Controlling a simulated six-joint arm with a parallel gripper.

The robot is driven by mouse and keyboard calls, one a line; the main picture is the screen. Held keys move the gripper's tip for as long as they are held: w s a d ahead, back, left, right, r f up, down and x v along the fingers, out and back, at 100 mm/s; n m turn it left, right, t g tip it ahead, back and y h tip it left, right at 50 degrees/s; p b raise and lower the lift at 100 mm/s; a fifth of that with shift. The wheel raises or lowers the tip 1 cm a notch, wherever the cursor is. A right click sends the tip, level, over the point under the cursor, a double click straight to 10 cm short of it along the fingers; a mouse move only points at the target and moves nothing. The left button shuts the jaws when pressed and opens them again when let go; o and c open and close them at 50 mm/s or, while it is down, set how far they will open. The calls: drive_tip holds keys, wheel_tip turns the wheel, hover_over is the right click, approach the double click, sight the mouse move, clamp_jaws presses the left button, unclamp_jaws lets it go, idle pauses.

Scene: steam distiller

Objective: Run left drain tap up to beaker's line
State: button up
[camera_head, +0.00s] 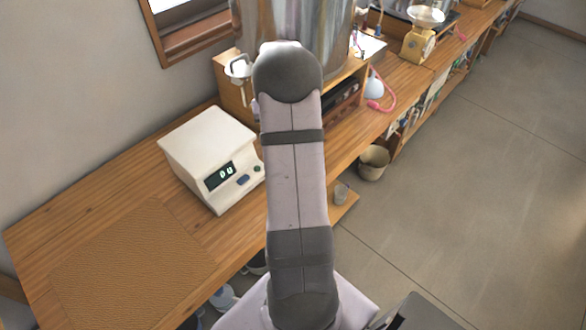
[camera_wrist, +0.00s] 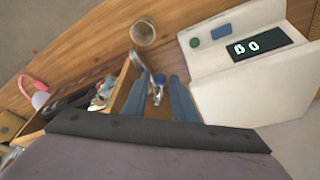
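A small clear beaker (camera_head: 341,193) stands on wood to the right of my arm, and in the wrist view (camera_wrist: 143,32) it is at the top. It looks empty; its line is too small to see. In the wrist view a small metal tap (camera_wrist: 158,86) shows between the fingers of my gripper (camera_wrist: 161,88). The blue fingers are apart, and no contact with the tap can be made out. In the head view my arm hides the gripper and this tap. The shiny metal distiller vessel (camera_head: 300,35) stands at the top of the head view.
A white scale (camera_head: 208,150) with a lit display sits left of my arm, close beside the fingers in the wrist view (camera_wrist: 235,85). A brown mat (camera_head: 135,265) lies on the bench. The wooden stand (camera_head: 228,88) is under the vessel.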

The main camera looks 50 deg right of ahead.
drive_tip(key=shift+w+a, duration=0.6)
drive_tip(key=shift+a, duration=0.15)
idle(7.2)
